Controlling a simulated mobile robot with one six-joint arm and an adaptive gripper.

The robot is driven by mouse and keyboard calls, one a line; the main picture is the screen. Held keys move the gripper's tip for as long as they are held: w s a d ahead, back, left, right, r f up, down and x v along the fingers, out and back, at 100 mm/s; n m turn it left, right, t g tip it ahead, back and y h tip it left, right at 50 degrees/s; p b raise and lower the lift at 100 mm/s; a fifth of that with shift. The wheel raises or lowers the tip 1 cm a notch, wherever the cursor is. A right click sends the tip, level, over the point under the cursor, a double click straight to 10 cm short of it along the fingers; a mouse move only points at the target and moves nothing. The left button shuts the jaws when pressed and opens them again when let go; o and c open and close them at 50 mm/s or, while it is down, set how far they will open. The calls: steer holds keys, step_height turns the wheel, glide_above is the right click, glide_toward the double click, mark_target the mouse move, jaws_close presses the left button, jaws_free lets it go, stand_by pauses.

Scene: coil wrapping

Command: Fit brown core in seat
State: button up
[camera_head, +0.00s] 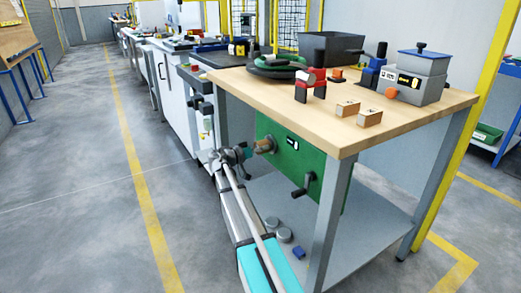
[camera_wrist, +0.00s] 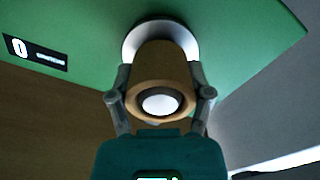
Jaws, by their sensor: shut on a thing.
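The brown core (camera_wrist: 160,62) is a short tan-brown tube with a dark-rimmed hole in its near end. My gripper (camera_wrist: 160,95) is shut on it, with one grey finger on each side. The seat (camera_wrist: 187,35) shows as a pale round ring on the green panel (camera_wrist: 245,40), just behind the core's far end. The core points at the ring and hides most of it. I cannot tell whether it touches or has entered the seat. In the head view, my gripper (camera_head: 243,152) holds the core (camera_head: 266,146) sideways against or close to the green panel (camera_head: 318,160).
A black crank handle (camera_head: 303,187) sticks out of the panel, right of and below the core. The wooden tabletop (camera_head: 350,85) is above, with small blocks, a green coil (camera_head: 277,62) and devices on it. A lower shelf (camera_head: 375,220) is below. The floor to the left is clear.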

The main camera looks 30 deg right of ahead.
steer(key=shift+d, duration=0.45)
steer(key=o, duration=1.1)
steer(key=shift+o, duration=0.2)
steer(key=shift+a, duration=0.2)
steer(key=a, duration=1.1)
steer(key=shift+s+a, duration=0.15)
steer(key=shift+a, duration=0.2)
steer(key=shift+s, duration=0.1)
